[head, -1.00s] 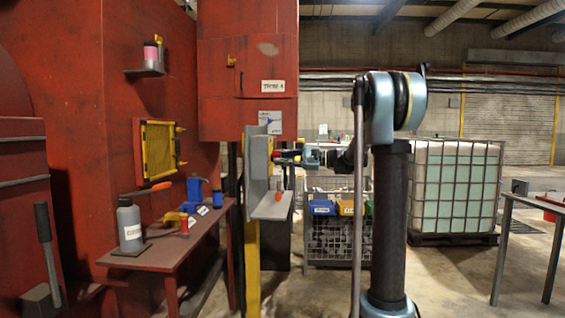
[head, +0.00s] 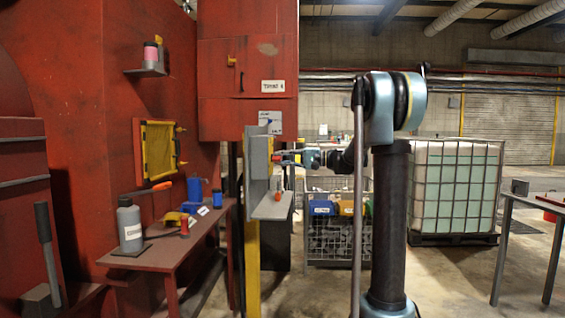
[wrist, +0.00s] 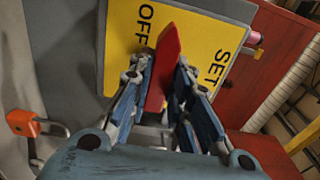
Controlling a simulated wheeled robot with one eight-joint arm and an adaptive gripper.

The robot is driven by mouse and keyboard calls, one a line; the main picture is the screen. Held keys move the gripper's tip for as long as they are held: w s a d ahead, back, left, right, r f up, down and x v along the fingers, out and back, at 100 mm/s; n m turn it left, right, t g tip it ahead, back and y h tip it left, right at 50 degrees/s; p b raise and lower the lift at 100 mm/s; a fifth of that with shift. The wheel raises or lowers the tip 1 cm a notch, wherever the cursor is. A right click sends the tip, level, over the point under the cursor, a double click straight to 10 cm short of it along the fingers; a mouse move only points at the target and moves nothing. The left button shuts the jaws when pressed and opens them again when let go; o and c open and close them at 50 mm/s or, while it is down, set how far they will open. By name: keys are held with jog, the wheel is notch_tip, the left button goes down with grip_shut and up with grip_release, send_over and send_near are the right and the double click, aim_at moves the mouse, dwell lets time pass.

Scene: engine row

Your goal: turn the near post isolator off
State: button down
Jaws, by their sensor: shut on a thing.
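The isolator's yellow plate (wrist: 205,45) fills the upper middle of the wrist view, with OFF on its left part and SET on its right. It is mounted on the grey panel of the near post (head: 256,165), seen nearly edge-on in the head view. The red handle (wrist: 168,55) stands between the blue fingers of my gripper (wrist: 165,85), which is shut on it. Its tip lies just right of the OFF word in the wrist view. The handle's pivot is hidden by the fingers. In the head view my gripper (head: 290,157) is small, at the panel's right side.
A small grey shelf (head: 272,207) with an orange-handled item juts from the post below my gripper. A red bench (head: 150,257) with a grey bottle (head: 129,225) stands at left. A caged tank (head: 455,190) stands at the back right.

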jog(key=shift+s+f, duration=0.1)
jog(key=shift+f, duration=0.1)
jog(key=c, duration=1.5)
grip_release()
jog(key=shift+d+r, duration=0.1)
jog(key=d, duration=1.2)
jog(key=shift+s, duration=0.3)
jog(key=shift+a, duration=0.1)
